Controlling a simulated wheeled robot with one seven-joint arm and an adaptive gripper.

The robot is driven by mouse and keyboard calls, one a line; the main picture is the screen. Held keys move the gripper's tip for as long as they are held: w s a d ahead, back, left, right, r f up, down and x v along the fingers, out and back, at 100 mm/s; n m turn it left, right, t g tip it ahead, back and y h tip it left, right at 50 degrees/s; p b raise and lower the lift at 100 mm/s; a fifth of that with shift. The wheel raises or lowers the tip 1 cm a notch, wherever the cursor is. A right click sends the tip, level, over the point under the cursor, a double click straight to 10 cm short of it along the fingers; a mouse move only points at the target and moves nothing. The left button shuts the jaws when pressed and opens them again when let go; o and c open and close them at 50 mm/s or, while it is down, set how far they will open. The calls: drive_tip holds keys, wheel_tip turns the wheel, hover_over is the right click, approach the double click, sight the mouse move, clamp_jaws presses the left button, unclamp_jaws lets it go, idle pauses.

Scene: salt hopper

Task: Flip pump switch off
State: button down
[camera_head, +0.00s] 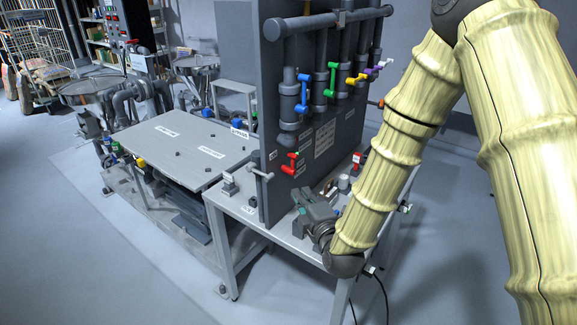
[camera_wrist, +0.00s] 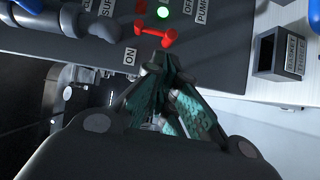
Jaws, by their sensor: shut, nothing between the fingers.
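In the head view a red handle with a green spot (camera_head: 291,163), seemingly the same switch, is low on the dark upright panel. My gripper (camera_head: 303,196) is just below and to the right of it, over the grey table.
A dark upright panel (camera_head: 277,110) carries pipes and several coloured valve handles (camera_head: 333,79). Another red item (camera_head: 357,160) is to the right of my gripper. A labelled dark box (camera_wrist: 283,53) is at the right in the wrist view. A flat grey table (camera_head: 180,150) stands left.

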drive_tip(key=shift+w+a+r+n+t, duration=0.1)
drive_tip(key=shift+w+r+n+t, duration=0.05)
drive_tip(key=shift+r, duration=0.3)
drive_tip(key=shift+w+a+r+n+t, duration=0.1)
drive_tip(key=shift+r+n+t, duration=0.05)
drive_tip(key=shift+r, duration=0.25)
drive_tip(key=p+x, duration=0.4)
drive_tip(key=x, duration=0.6)
drive_tip(key=shift+a, duration=0.15)
